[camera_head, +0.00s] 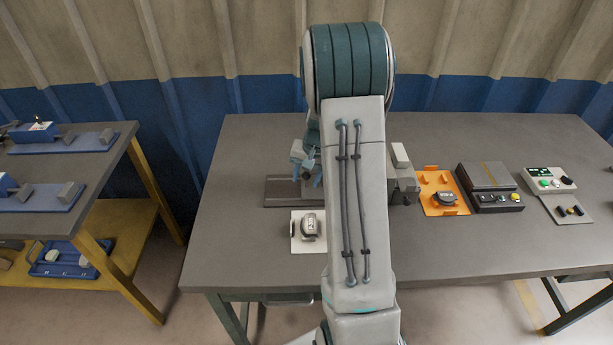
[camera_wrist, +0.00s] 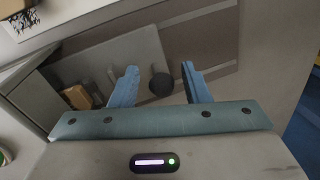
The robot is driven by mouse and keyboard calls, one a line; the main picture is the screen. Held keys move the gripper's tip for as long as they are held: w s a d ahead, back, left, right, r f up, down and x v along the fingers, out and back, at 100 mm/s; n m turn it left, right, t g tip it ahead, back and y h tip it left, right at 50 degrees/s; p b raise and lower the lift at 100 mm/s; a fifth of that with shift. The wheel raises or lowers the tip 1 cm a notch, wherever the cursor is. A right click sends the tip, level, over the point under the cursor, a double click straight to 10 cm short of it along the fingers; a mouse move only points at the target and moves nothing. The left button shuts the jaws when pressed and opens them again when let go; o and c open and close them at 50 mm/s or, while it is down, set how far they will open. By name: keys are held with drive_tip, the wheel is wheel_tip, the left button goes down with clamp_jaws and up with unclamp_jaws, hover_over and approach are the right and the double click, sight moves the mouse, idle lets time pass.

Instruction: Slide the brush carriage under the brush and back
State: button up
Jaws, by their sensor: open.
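My gripper (camera_wrist: 160,68) is open, with its two blue fingers apart. In the wrist view a dark round knob (camera_wrist: 161,84) shows between the fingers; I cannot tell whether either finger touches it. The knob stands on a light grey plate, which seems to be the brush carriage (camera_wrist: 143,52), lying on a darker rail base (camera_wrist: 212,38). Small tan and grey blocks (camera_wrist: 75,92) sit at the plate's left end, beside a grey housing (camera_wrist: 30,104). In the head view my gripper (camera_head: 306,180) is over the left rail (camera_head: 280,192). My arm hides the middle; the brush itself is not clearly visible.
A white mat with a metal part (camera_head: 310,226) lies in front of the rail. An orange tray (camera_head: 428,207), a dark box unit (camera_head: 486,176) and a panel with buttons (camera_head: 548,178) stand to the right. The table's (camera_head: 235,245) front left is clear.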

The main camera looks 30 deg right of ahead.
wheel_tip(320, 180, up, 14)
drive_tip(key=s+d, duration=0.1)
drive_tip(key=d, duration=0.1)
drive_tip(key=shift+s+f, duration=0.2)
drive_tip(key=shift+s, duration=0.1)
drive_tip(key=shift+d, duration=0.1)
